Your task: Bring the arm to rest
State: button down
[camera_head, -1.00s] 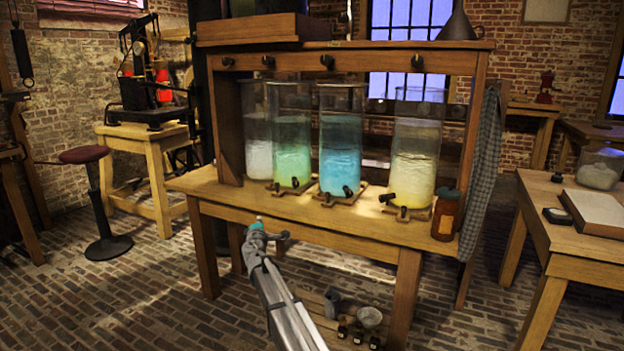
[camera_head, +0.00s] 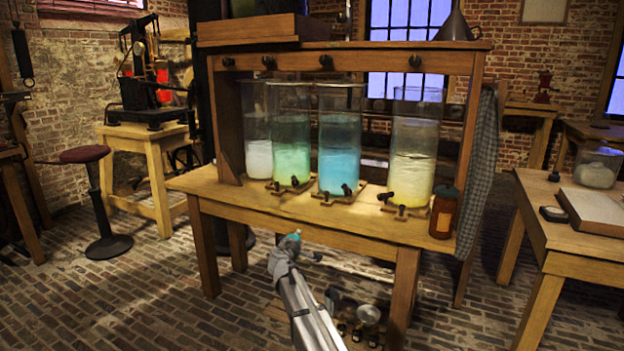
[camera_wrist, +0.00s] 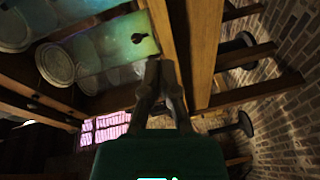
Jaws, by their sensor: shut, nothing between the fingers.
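My arm's end (camera_head: 285,255) is low in front of the jar table, just below its front edge in the head view. In the wrist view my gripper (camera_wrist: 160,70) is shut and empty, its two fingers together. The fingers appear close to a wooden beam in that view; I cannot tell how far apart they are. The glass jars stand in a row on the table: one with pale liquid (camera_head: 258,130), one green (camera_head: 291,145), one blue (camera_head: 339,145) and one yellow (camera_head: 413,150).
The jar table (camera_head: 240,200) has a wooden frame over it, with a brown bottle (camera_head: 444,212) at its right end. Funnels and small items sit low beneath the table. A second table (camera_head: 570,250) is at the right, a stool (camera_head: 100,200) at the left. Brick floor is clear at the front left.

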jog(key=s+d+f+m+g+h, duration=0.1)
jog(key=s+d+f+m+g, duration=0.45)
jog(key=s+d, duration=0.45)
jog(key=s+d+f+m+g+h, duration=0.2)
jog(key=s+d+f+m+g, duration=0.3)
jog(key=s+d, duration=0.45)
jog(key=s+d+f+m+g+y, duration=0.1)
jog(key=s+f+g+y, duration=0.2)
jog(key=s, duration=0.8)
jog(key=s+d+f+m+g+y, duration=0.1)
jog(key=s+f+m+g+y, duration=0.2)
jog(key=s, duration=0.8)
notch_tip(320, 180, up, 38)
jog(key=n+p, duration=0.1)
jog(key=p, duration=3.6)
jog(key=shift+w+d+f+p, duration=0.15)
jog(key=shift+w+f+p, duration=0.1)
jog(key=shift+p, duration=0.15)
jog(key=shift+n, duration=0.25)
